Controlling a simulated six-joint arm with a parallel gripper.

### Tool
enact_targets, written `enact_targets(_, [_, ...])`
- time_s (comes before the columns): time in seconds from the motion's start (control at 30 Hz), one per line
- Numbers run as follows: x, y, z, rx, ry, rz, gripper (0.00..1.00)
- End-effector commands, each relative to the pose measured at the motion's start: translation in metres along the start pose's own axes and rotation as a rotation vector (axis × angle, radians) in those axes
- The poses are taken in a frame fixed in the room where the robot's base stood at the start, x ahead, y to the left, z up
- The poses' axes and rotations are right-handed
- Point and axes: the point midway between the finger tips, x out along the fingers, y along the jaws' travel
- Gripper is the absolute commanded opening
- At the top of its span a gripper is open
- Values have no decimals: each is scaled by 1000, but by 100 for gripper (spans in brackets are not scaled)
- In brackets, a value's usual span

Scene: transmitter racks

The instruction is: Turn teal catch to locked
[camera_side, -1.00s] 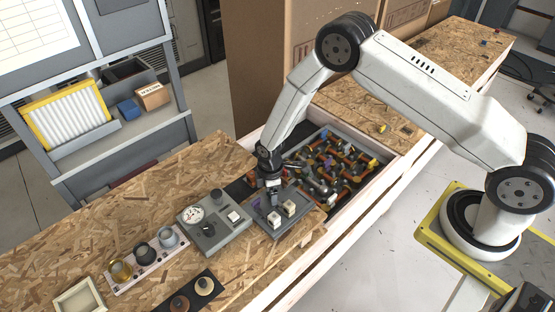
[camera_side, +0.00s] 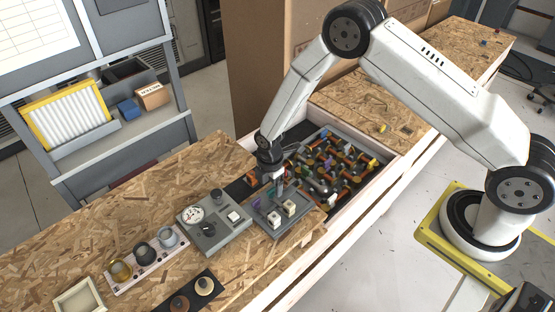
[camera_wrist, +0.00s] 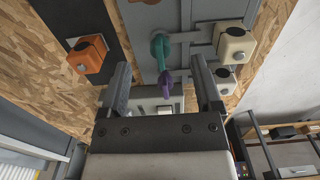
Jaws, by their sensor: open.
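The teal catch (camera_wrist: 160,48) is a rounded handle on a grey panel (camera_wrist: 140,20), beside a light grey bar. In the wrist view it lies just beyond and between my fingertips, with no finger seen touching it. A purple catch (camera_wrist: 167,83) is close below it in that view. My gripper (camera_wrist: 160,73) is open and empty, its two fingers spread on either side of the catches. In the side view my gripper (camera_side: 276,187) hangs over the back of the grey panel (camera_side: 272,233). The catches are small there and partly hidden by the gripper.
Two cream blocks (camera_wrist: 235,43) (camera_wrist: 222,77) stand on the panel close to the catches. An orange block (camera_wrist: 87,54) sits on a black strip beside it. A dial panel (camera_side: 215,238) is to the left; a bin of mixed parts (camera_side: 337,205) is to the right.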

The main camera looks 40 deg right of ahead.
Motion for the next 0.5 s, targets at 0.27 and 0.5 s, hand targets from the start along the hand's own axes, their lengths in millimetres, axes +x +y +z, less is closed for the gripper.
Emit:
enact_targets(0.27, [-38,1,0,2,1,3,82])
enact_targets(0.5, [-65,-5,6,93,3,14,82])
